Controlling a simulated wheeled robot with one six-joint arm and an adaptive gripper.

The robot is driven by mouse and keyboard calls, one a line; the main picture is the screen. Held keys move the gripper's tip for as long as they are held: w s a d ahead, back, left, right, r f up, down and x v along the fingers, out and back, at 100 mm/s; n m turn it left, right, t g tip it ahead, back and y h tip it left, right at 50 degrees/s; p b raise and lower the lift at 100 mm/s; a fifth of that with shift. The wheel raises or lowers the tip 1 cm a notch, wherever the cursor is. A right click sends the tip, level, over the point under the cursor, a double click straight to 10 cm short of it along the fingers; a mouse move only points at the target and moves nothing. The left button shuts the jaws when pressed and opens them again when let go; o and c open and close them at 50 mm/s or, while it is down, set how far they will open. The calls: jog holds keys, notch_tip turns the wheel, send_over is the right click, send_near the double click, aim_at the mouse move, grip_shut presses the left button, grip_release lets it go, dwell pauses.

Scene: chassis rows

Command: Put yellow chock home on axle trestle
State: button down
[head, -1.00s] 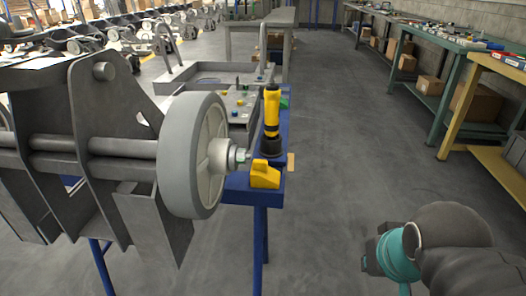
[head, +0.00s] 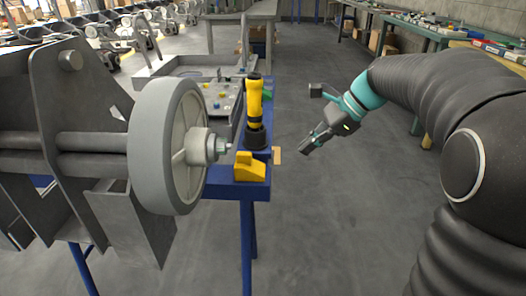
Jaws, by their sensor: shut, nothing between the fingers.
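The yellow chock (head: 250,168) sits on the near end of the blue trestle (head: 225,187), just right of the wheel's hub. My gripper (head: 304,150) is right of the trestle, out over the aisle, pointing down and left. It is shut and empty, apart from the chock. The axle (head: 95,142) with its grey wheel (head: 170,145) stands at the left. The wheel hides part of the trestle top behind it.
A yellow and black torch-like tool (head: 254,115) stands upright right behind the chock. A small wooden block (head: 277,155) is at the trestle's right edge. A grey tray (head: 185,68) with small parts lies farther back. The aisle floor on the right is clear.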

aim_at(255, 166)
jog(key=w+a+f, duration=0.1)
jog(key=a+f, duration=0.1)
jog(key=w+a+f+m+b, duration=0.1)
jog(key=a+f, duration=0.1)
jog(key=f, duration=0.1)
jog(key=w+a+f+m+y, duration=0.1)
jog(key=a+f, duration=0.1)
jog(key=a, duration=0.1)
jog(key=shift+w+f+b, duration=0.3)
jog(key=shift+w+b, duration=0.05)
jog(key=shift+w, duration=0.05)
jog(key=shift+a, duration=2)
jog(key=shift+w+r, duration=0.1)
jog(key=shift+r, duration=0.05)
